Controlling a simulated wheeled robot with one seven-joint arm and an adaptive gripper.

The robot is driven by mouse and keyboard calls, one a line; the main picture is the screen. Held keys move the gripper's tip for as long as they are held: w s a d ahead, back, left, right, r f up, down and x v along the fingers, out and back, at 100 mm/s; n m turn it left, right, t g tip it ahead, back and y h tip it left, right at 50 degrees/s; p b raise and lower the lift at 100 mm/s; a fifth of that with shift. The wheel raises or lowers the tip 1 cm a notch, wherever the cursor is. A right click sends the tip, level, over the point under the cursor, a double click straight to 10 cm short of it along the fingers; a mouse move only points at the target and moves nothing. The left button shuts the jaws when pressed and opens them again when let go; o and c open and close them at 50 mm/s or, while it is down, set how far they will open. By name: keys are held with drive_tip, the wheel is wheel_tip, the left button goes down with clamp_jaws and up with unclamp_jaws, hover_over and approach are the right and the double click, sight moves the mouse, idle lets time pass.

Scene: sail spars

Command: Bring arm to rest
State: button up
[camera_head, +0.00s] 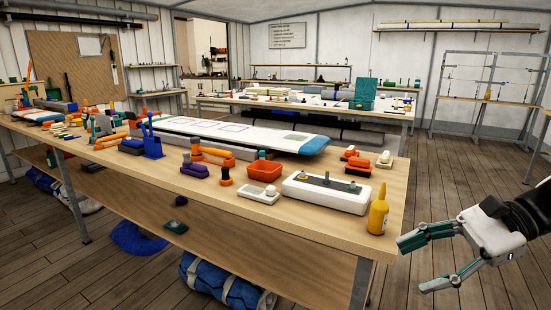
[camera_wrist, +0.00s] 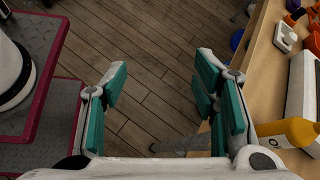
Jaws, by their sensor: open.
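My gripper (camera_head: 420,262) is at the lower right of the head view, out past the right end of the wooden workbench (camera_head: 320,236). Its two fingers with green pads are spread apart and nothing is between them. In the wrist view my gripper (camera_wrist: 160,98) is also open, over the bare plank floor, with the bench edge close beside the right finger. A yellow bottle (camera_head: 378,212) stands upright on the bench corner nearest my gripper. The bottle also shows at the right of the wrist view (camera_wrist: 285,133).
On the bench are a white box (camera_head: 325,196), an orange tray (camera_head: 264,171), orange clamps and a long white board (camera_head: 225,133). Blue bags (camera_head: 225,284) lie under the bench. A second table (camera_head: 400,114) stands behind. The plank floor (camera_head: 440,190) on the right is clear.

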drive_tip(key=s+a+r+n+g+h, duration=0.1)
drive_tip(key=s+a+n+g+h, duration=0.2)
drive_tip(key=s+a+n+h, duration=0.35)
drive_tip(key=s+a+f+n+t+h, duration=0.15)
drive_tip(key=s+n+h, duration=0.35)
drive_tip(key=s+n, duration=0.6)
wheel_tip(320, 180, up, 17)
drive_tip(key=m+t+p, duration=0.1)
drive_tip(key=t+p, duration=0.2)
drive_tip(key=p, duration=1.2)
drive_tip(key=shift+s+r+t, duration=0.15)
drive_tip(key=shift+s+t, duration=0.15)
drive_tip(key=shift+t, duration=0.05)
